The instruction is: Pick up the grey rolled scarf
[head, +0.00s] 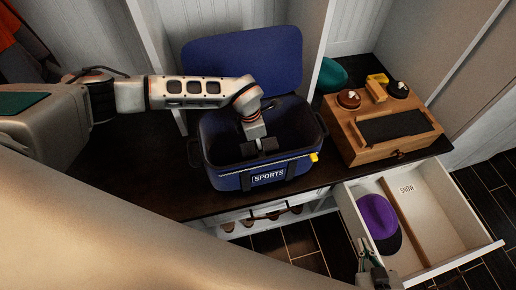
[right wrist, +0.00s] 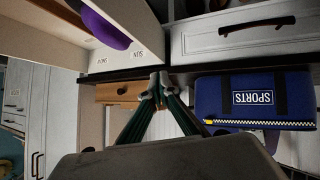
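I cannot make out a grey rolled scarf in either view. The blue sports bag (head: 229,182) stands open on the dark bench, its lid raised behind it; its front also shows in the right wrist view (right wrist: 228,97). My left gripper (head: 261,149) points down inside the bag's opening, with its dark fingers low in it. Whether they are open or hold anything is too small to tell. My right gripper (head: 367,247) is by the open drawer's left front corner. In the right wrist view its fingertips (right wrist: 159,79) meet, with nothing seen between them.
A wooden box (head: 372,153) with a dark top panel stands right of the bag. The dark bench (head: 151,187) is clear left of the bag.

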